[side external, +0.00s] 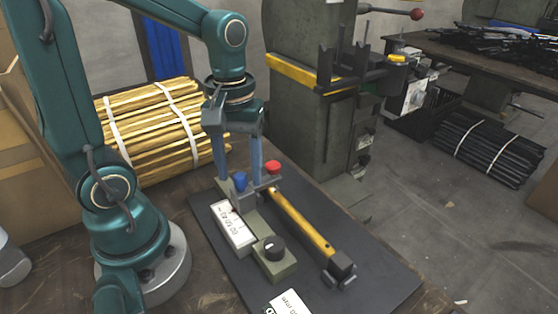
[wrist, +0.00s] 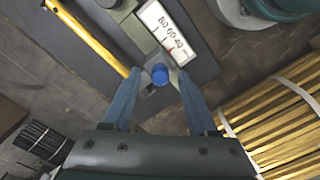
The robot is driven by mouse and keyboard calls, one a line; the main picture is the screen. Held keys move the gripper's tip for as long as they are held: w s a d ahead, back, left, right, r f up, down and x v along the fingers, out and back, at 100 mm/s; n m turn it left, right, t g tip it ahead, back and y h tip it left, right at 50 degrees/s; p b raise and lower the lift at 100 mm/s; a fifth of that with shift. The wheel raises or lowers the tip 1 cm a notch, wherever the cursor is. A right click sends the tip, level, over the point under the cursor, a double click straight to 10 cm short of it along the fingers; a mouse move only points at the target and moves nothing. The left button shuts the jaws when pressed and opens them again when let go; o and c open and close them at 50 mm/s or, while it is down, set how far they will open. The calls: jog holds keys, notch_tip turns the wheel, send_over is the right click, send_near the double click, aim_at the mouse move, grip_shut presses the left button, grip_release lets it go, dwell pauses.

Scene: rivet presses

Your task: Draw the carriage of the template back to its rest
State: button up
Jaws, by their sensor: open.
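The template lies on a dark mat (side external: 380,284), with a white scale plate (side external: 233,229), an olive-grey rail (side external: 278,268) and a black knob (side external: 273,246). The carriage, a grey crosspiece (side external: 262,186), sits at the rail's far end and bears a blue knob (side external: 240,180). A red knob (side external: 272,167) stands just right of it. My gripper (wrist: 158,72) points down, open, its two blue fingers on either side of the blue knob (wrist: 160,74). A gap shows between knob and each finger in the wrist view. Contact at the carriage is hard to tell from the side.
A yellow bar (side external: 302,220) with a black end block (side external: 341,266) runs beside the rail. A strapped bundle of yellow rods (side external: 152,128) lies behind my gripper. A grey-green press (side external: 315,120) stands beyond the table. The mat's near right part is clear.

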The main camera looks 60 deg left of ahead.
grip_shut()
dwell(1.3)
